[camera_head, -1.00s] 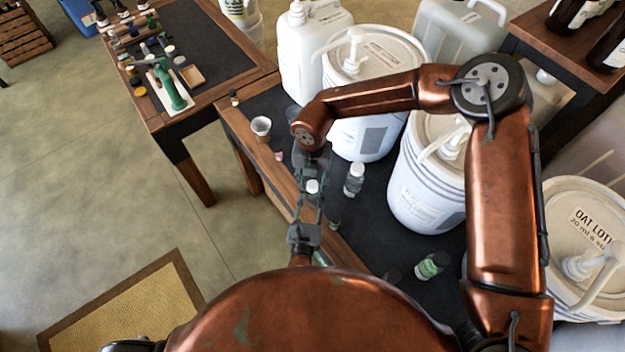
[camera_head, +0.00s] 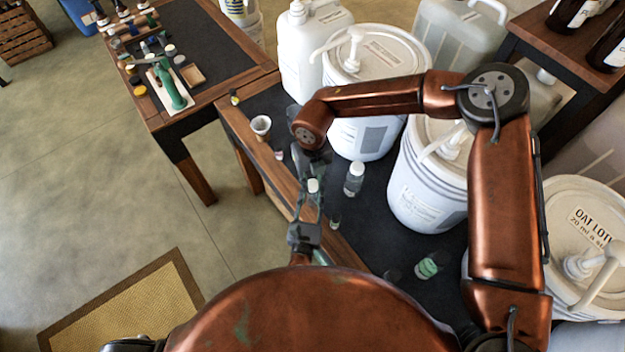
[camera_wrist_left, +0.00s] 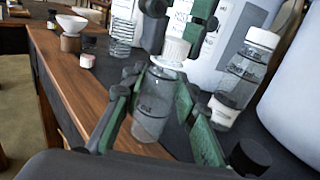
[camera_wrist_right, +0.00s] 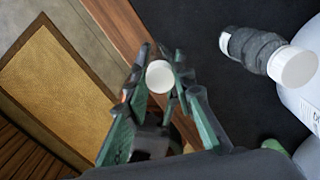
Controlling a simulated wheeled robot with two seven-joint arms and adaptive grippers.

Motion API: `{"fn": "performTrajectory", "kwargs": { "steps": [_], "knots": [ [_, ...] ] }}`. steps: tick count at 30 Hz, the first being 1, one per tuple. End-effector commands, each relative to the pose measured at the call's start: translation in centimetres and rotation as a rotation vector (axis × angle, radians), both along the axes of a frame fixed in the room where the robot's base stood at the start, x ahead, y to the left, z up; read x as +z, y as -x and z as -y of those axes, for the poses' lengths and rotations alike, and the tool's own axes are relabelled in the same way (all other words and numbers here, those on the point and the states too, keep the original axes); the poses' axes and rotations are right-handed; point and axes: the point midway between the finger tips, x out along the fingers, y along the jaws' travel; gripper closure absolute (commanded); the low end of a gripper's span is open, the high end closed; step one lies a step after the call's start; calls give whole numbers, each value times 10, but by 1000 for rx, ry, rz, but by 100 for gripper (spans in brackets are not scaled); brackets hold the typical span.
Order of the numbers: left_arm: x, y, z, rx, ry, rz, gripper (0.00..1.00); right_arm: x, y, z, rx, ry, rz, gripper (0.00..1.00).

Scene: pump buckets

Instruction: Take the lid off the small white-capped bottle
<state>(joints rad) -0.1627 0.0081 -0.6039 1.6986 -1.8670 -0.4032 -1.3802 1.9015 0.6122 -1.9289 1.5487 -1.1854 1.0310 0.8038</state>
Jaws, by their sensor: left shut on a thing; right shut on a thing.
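The small clear bottle (camera_wrist_left: 152,118) stands upright between the fingers of my left gripper (camera_wrist_left: 158,88), which is shut on its body. Its white cap (camera_wrist_left: 171,50) is at the bottle's neck; I cannot tell whether it is still seated or slightly raised. My right gripper (camera_head: 314,170) comes down from above and is shut on the cap. In the right wrist view the round cap top (camera_wrist_right: 160,76) lies between the right fingers. In the head view the cap (camera_head: 313,186) shows between the two grippers, and the fingers hide most of the bottle.
A second white-capped bottle (camera_head: 354,179) stands just right of the grippers. A small cup (camera_head: 261,127) stands near the table's left edge. Large white pump buckets (camera_head: 425,195) stand close on the right. A green-labelled bottle (camera_head: 430,266) is nearer the front. Open floor lies to the left.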

Motion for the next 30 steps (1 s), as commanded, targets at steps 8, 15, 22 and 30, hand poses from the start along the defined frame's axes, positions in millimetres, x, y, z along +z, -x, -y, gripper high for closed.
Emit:
{"fn": "performTrajectory", "kwargs": {
  "steps": [8, 15, 22, 30],
  "knots": [
    [-2, 0, 0, 0, 0, -3, 100, 0, 0, 0, 330, 1, 0, 100],
    [-2, 0, 0, 0, 0, -3, 100, 0, 0, 1, 347, 1, 1, 100],
    [-2, 0, 0, 0, 0, -3, 100, 0, 0, 1, 346, 1, 1, 66],
    [-2, 0, 0, 0, 0, -3, 100, 0, 0, 0, 345, 1, 1, 59]
  ]
}}
